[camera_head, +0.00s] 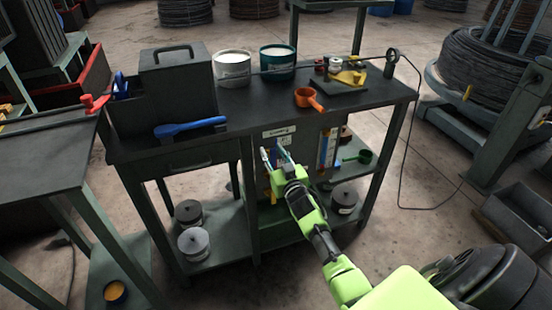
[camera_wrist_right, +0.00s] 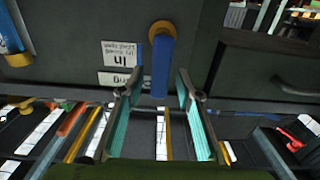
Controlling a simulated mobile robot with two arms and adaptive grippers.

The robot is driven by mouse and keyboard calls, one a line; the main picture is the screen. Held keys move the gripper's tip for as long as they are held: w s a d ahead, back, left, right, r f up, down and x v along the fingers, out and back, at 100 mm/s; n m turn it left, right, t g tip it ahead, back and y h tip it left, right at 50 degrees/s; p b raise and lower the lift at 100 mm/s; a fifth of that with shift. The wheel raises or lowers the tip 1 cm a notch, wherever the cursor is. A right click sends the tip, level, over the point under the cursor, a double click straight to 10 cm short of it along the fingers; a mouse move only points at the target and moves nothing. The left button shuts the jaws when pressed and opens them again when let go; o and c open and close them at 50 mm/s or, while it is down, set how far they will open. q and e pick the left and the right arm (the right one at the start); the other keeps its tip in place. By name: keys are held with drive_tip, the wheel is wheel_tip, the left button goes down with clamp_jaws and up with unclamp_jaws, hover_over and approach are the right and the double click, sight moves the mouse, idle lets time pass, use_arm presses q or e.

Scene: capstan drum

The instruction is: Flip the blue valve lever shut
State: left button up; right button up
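The blue valve lever (camera_wrist_right: 162,68) hangs across the middle of the wrist view from a yellow pivot (camera_wrist_right: 162,30) on a dark panel. Its free end reaches between the fingertips of my right gripper (camera_wrist_right: 158,88). The fingers are apart, with a visible gap on both sides of the lever. In the head view my right gripper (camera_head: 273,154) is at the front of the dark bench, beside a label plate, and largely hides the lever there. My left gripper is not in view.
White labels (camera_wrist_right: 122,54) sit beside the lever. Another blue handle (camera_wrist_right: 11,30) is at the wrist view's left edge. A drawer handle (camera_wrist_right: 292,88) is to the right.

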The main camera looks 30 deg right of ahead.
drive_tip(key=v, duration=1.2)
drive_tip(key=s+a+f+n+g+y, duration=0.1)
drive_tip(key=s+a+f+g, duration=0.3)
drive_tip(key=f, duration=0.8)
drive_tip(key=s+a+f+g+y, duration=0.1)
drive_tip(key=s+a+f, duration=0.2)
drive_tip(key=s+f, duration=0.55)
drive_tip(key=s+a+f+n+g+y, duration=0.1)
drive_tip(key=s+a+f+g, duration=0.15)
drive_tip(key=f, duration=1.15)
drive_tip(key=s+a+f+n+g, duration=0.1)
drive_tip(key=s+f, duration=0.4)
drive_tip(key=s, duration=0.6)
drive_tip(key=s+a+f+n+g+y, duration=0.1)
drive_tip(key=s+a+f+g, duration=0.2)
drive_tip(key=s, duration=0.9)
drive_tip(key=s+a+f+n+g, duration=0.1)
drive_tip(key=s+a+f+g, duration=0.1)
drive_tip(key=s+f+g, duration=0.3)
drive_tip(key=s+f, duration=0.4)
drive_tip(key=s, duration=0.2)
drive_tip(key=shift+s+a+f, duration=0.2)
drive_tip(key=shift+f, duration=0.05)
